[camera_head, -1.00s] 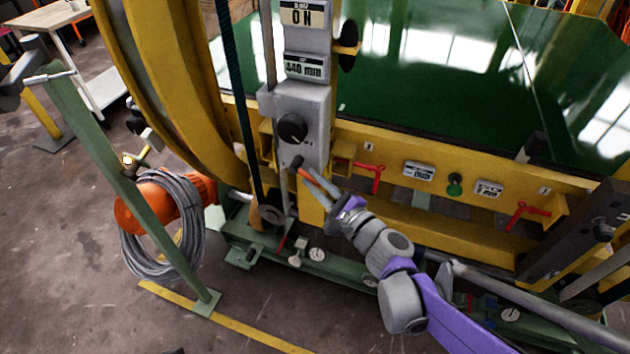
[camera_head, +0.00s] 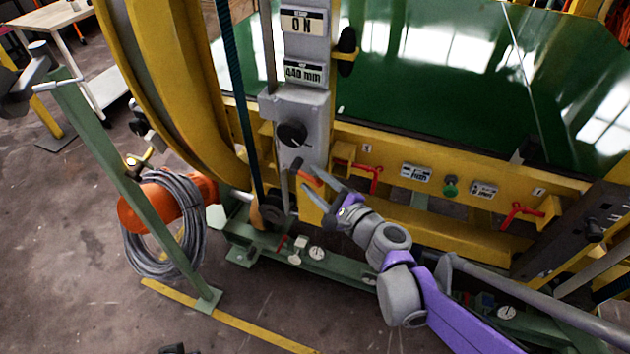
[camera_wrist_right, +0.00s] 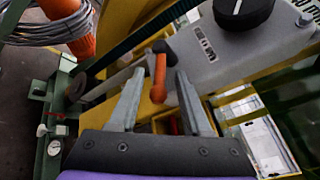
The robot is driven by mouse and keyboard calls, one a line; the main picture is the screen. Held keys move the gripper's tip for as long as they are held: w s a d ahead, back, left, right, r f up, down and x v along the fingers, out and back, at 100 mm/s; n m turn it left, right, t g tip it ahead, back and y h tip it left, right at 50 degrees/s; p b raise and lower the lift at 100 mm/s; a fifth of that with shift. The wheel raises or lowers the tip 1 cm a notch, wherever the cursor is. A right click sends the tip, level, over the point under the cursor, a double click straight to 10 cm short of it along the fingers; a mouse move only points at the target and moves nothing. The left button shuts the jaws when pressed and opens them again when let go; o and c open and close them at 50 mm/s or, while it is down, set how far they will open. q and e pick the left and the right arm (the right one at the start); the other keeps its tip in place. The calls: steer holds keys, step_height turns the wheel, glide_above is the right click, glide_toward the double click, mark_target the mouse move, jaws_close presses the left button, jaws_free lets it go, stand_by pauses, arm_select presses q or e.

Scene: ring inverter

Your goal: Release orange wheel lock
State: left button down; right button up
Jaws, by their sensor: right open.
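A short orange lever with a dark end (camera_head: 308,178), which looks like the orange wheel lock, sits low on the grey control post (camera_head: 300,104). My right gripper (camera_head: 324,184) is open at the lever, its two grey fingers spread. In the right wrist view, the orange lever (camera_wrist_right: 159,80) shows between the fingertips of my right gripper (camera_wrist_right: 161,72), with a visible gap on each side. The fingers are not closed on it.
A black knob (camera_head: 291,133) is on the post above the lever. Red handles (camera_head: 372,176) sit on the yellow beam to the right. A coiled grey cable (camera_head: 165,230) hangs at the left. Open floor (camera_head: 90,290) lies at the lower left.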

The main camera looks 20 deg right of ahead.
arm_select(q)
step_height(320, 180, up, 2)
steer(key=shift+r+p, duration=0.1)
steer(key=shift+p, duration=0.85)
arm_select(e)
steer(key=f+v, duration=0.1)
steer(key=v, duration=1)
steer(key=shift+r, duration=0.4)
steer(key=s+a+f+n+g, duration=0.7)
steer(key=s+f+n+g, duration=0.15)
steer(key=n, duration=0.45)
steer(key=s+d+f+n+g+h, duration=0.3)
steer(key=s+d+f+n+h, duration=0.1)
steer(key=s+d+n+h, duration=0.3)
arm_select(q)
step_height(320, 180, up, 17)
steer(key=w+p, duration=0.2)
steer(key=p, duration=1.3)
steer(key=shift+t, duration=0.4)
arm_select(e)
step_height(320, 180, up, 17)
steer(key=w+n+t+y, duration=0.1)
steer(key=w, duration=0.1)
steer(key=shift+w+a, duration=0.15)
steer(key=shift+a, duration=0.2)
